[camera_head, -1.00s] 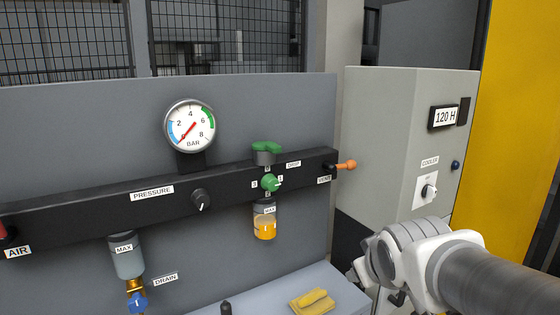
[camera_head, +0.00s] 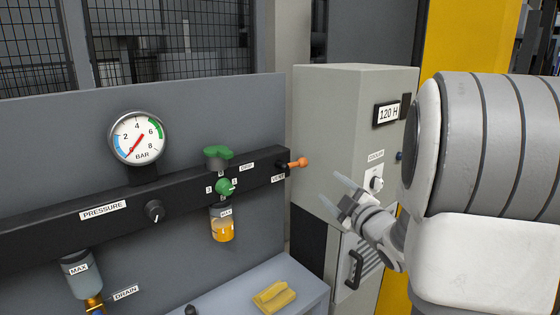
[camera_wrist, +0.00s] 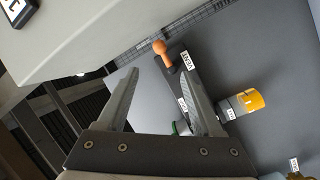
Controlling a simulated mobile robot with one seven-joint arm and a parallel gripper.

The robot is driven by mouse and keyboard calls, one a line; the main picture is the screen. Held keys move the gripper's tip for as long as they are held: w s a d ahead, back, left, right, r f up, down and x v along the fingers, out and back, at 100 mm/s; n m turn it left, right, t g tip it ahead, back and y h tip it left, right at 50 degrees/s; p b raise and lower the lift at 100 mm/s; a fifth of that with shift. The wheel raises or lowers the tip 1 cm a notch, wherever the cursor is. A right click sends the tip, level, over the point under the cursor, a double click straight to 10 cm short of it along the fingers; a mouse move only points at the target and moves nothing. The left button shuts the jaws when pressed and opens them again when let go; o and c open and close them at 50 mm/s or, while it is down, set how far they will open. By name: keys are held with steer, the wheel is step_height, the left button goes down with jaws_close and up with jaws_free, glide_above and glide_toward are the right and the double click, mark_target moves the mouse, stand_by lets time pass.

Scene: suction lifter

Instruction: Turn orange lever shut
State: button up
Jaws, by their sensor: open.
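The orange lever (camera_head: 298,163) sticks out to the right from the end of the black bar, beside a label that reads VENT. In the wrist view the lever (camera_wrist: 160,48) shows as an orange knob on a dark stem, beyond my fingertips and above them in the picture. My gripper (camera_head: 339,193) is open and empty, to the right of the lever and a little lower in the head view. In the wrist view my gripper (camera_wrist: 158,80) has its two fingers spread, and neither touches the lever.
A grey cabinet (camera_head: 330,120) with a COOLER knob (camera_head: 375,180) and a door handle (camera_head: 355,270) stands close on the right. A green valve knob (camera_head: 225,187) and an amber bowl (camera_head: 223,228) are left of the lever. A yellow cloth (camera_head: 274,296) lies on the ledge below.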

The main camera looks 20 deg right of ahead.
mark_target(305, 165)
steer(key=w+p, duration=0.3)
steer(key=w, duration=1.4)
steer(key=shift+w+a, duration=0.1)
steer(key=shift+w, duration=0.05)
jaws_close()
stand_by(0.8)
